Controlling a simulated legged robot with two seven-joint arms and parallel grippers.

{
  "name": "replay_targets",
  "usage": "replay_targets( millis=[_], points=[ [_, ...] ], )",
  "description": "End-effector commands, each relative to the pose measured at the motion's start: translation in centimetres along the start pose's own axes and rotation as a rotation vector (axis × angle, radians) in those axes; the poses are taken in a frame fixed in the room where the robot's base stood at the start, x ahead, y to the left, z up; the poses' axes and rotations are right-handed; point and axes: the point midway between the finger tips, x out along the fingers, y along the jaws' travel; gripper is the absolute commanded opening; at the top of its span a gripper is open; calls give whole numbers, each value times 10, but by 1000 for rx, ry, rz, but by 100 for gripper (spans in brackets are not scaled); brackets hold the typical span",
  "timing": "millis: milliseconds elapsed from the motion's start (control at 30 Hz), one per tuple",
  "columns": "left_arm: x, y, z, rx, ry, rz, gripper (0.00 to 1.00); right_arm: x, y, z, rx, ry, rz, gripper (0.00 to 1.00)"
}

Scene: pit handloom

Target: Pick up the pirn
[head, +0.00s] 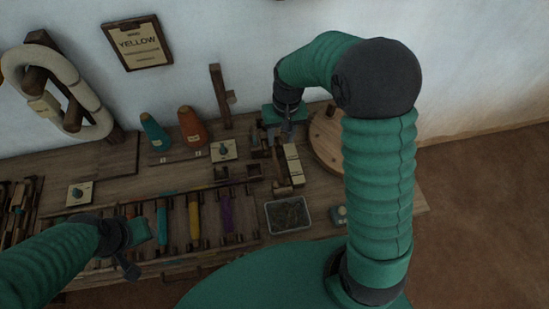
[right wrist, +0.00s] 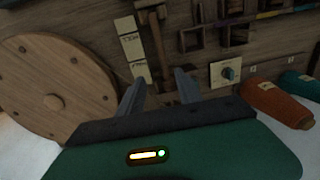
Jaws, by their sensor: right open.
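Several coloured pirns lie in a slotted wooden rack on the bench in the head view: a teal one (head: 162,222), a yellow one (head: 194,217) and a purple one (head: 227,214). A wall sign (head: 138,42) reads YELLOW. My right gripper (head: 287,128) is at the back of the bench, right of and behind the rack. In the right wrist view its fingers (right wrist: 157,82) are apart with nothing between them. My left gripper (head: 132,254) is over the rack's left part, left of the yellow pirn; its fingers are too unclear to judge.
A hammer (right wrist: 161,50) and cream labelled blocks (right wrist: 132,45) lie near my right fingers. A round wooden disc (head: 327,139) stands beside them. Orange (head: 192,127) and teal (head: 154,132) cones stand behind the rack. A grey tray (head: 288,215) sits to its right.

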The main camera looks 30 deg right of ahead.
Motion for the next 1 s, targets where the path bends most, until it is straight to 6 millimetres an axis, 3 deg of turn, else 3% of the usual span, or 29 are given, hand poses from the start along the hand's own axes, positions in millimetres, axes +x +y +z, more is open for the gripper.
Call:
replay_targets(
  millis=[33,100,333,500,600,833,1000],
  points=[
    [6,0,1,0,0,0,36,17,-2,1,-2,-4,2,41],
    [9,0,2,0,0,0,36,32,-4,1,-3,-3,4,41],
    [15,0,3,0,0,0,36,58,-6,4,-5,2,6,41],
    [25,0,6,-1,0,0,36,92,-3,6,-3,-1,4,41],
    [26,0,6,0,0,0,36,102,-3,5,-3,1,2,41],
    [26,0,6,0,0,0,36,102,-4,6,-4,3,3,41],
    [26,0,6,0,0,0,36,102,-4,6,-4,3,4,16]
  ],
)
